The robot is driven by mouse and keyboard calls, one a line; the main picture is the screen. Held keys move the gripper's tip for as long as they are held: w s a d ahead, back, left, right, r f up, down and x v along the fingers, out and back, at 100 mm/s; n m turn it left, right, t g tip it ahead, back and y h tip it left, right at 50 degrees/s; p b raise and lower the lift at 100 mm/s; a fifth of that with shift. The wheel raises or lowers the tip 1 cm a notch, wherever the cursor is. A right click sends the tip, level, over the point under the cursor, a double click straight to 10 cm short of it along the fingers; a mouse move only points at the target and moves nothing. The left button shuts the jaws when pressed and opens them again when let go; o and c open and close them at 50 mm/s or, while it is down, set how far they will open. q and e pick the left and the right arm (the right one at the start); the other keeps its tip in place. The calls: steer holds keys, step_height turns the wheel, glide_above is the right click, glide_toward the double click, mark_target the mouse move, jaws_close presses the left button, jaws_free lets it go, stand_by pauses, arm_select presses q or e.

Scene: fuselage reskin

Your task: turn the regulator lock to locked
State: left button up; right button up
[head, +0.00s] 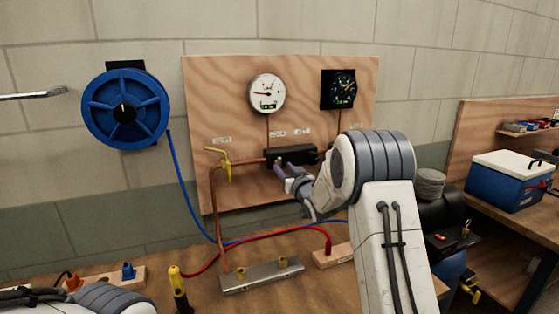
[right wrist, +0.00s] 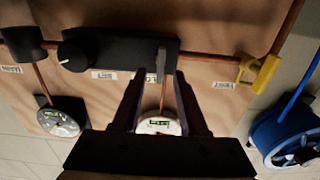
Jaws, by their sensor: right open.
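The regulator is a black block (head: 291,155) on the copper pipe of the plywood board, partly hidden by my right gripper in the head view. In the right wrist view its black body (right wrist: 112,50) shows upside down, with a round knob (right wrist: 72,56) at the left and a small grey lever (right wrist: 162,54) at the right end, which looks like the lock. My right gripper (head: 280,170) is open in front of the block. In the right wrist view its fingertips (right wrist: 157,74) stand either side of the lever's end; contact cannot be told. My left gripper is out of view.
A yellow valve handle (head: 228,164) is on the pipe left of the regulator. A white gauge (head: 267,93) and a black gauge (head: 339,89) hang above. A blue hose reel (head: 126,108) is on the wall. A metal manifold (head: 261,277) and hoses lie on the bench.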

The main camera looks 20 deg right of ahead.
mark_target(281, 165)
steer(key=shift+w+a+p, duration=0.1)
steer(key=shift+w+p, duration=0.55)
steer(key=shift+w, duration=1.6)
jaws_close()
